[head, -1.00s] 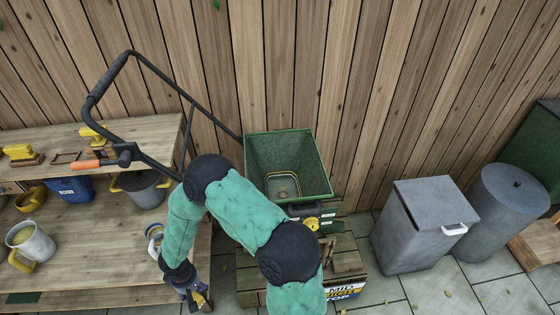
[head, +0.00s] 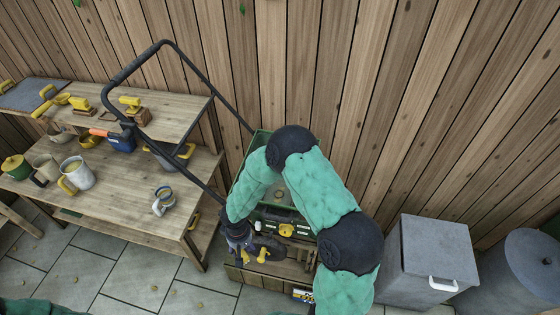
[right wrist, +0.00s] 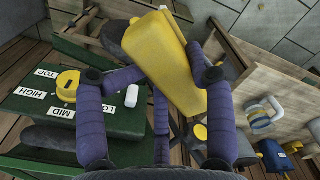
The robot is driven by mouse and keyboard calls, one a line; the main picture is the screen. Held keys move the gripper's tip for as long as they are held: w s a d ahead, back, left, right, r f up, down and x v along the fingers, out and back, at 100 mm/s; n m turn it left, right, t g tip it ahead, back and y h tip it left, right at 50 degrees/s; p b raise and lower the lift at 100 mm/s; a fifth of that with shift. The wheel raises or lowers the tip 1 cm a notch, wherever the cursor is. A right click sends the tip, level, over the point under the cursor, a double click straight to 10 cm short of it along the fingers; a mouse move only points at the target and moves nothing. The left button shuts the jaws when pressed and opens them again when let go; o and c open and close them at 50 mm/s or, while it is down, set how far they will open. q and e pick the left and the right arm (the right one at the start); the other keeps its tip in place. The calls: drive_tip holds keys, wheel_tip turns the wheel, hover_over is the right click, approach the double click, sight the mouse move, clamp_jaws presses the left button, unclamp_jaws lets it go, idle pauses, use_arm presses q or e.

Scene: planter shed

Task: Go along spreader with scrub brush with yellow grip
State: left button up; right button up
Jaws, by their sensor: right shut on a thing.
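The spreader has a green hopper (head: 262,140), mostly hidden behind my right arm, and a black push handle (head: 140,62) rising over the bench. Its green panel with a yellow knob (head: 287,229) faces forward; the right wrist view shows this panel (right wrist: 35,115) with labels TOP, HIGH, MID and LOW. My right gripper (head: 254,250) is just in front and left of the panel. In the right wrist view its purple fingers (right wrist: 180,85) are shut on a yellow grip (right wrist: 165,55). I cannot make out the brush's bristles. My left gripper is out of view.
The wooden bench (head: 125,215) at left holds mugs, pots and other yellow-gripped brushes (head: 130,103). A grey bin (head: 430,250) stands at right, before the plank wall. Paved floor (head: 100,285) is open in front of the bench.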

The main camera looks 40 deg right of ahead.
wheel_tip(320, 180, up, 8)
drive_tip(key=p, duration=0.6)
drive_tip(key=shift+p, duration=0.4)
drive_tip(key=shift+w+f, duration=0.1)
